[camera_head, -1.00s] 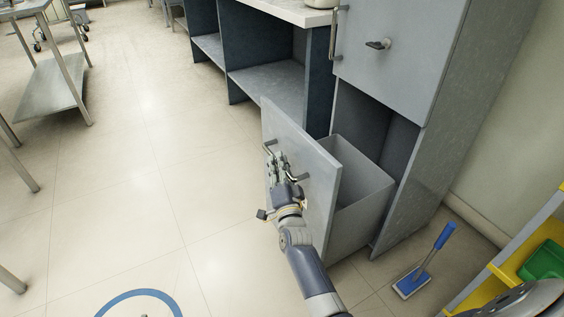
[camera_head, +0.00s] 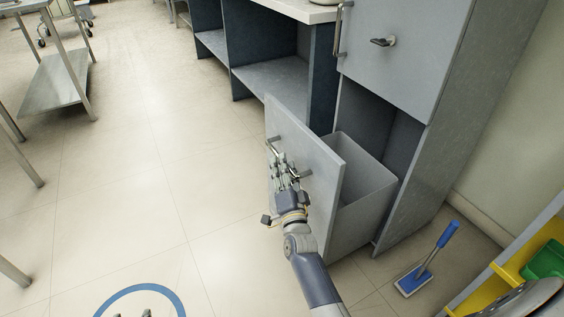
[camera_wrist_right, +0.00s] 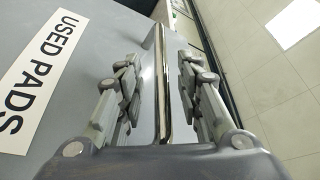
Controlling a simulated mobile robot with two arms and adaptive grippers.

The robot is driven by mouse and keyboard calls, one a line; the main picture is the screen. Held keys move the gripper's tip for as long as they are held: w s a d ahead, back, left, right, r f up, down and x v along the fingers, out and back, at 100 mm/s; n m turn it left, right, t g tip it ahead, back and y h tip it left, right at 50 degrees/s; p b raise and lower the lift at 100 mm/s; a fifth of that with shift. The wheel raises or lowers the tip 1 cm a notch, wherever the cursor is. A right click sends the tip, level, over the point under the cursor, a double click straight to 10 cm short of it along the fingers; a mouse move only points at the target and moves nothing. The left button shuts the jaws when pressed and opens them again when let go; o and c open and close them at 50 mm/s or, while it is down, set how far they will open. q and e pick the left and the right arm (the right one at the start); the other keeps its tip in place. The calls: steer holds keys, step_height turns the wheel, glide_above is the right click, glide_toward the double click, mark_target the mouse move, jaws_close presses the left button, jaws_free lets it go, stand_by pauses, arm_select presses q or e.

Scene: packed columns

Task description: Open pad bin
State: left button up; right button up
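The pad bin is a grey tub (camera_head: 362,213) behind a tall grey front panel (camera_head: 315,200). It stands pulled well out of the lower opening of the tall cabinet. My right gripper (camera_head: 284,168) is at the metal bar handle (camera_head: 272,145) on the panel. In the right wrist view the right gripper's fingers (camera_wrist_right: 160,85) lie on both sides of the handle bar (camera_wrist_right: 161,80), with gaps to it. A "USED PADS" label (camera_wrist_right: 42,75) shows beside them. Two small tips (camera_head: 132,314) at the head view's bottom edge may be my left gripper; its state is unclear.
A closed upper door (camera_head: 405,60) with a handle is above the bin opening. Steel tables stand at left. Floor between is clear.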

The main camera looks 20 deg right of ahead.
steer(key=v, duration=0.9)
steer(key=shift+s, duration=0.25)
steer(key=shift+a, duration=0.15)
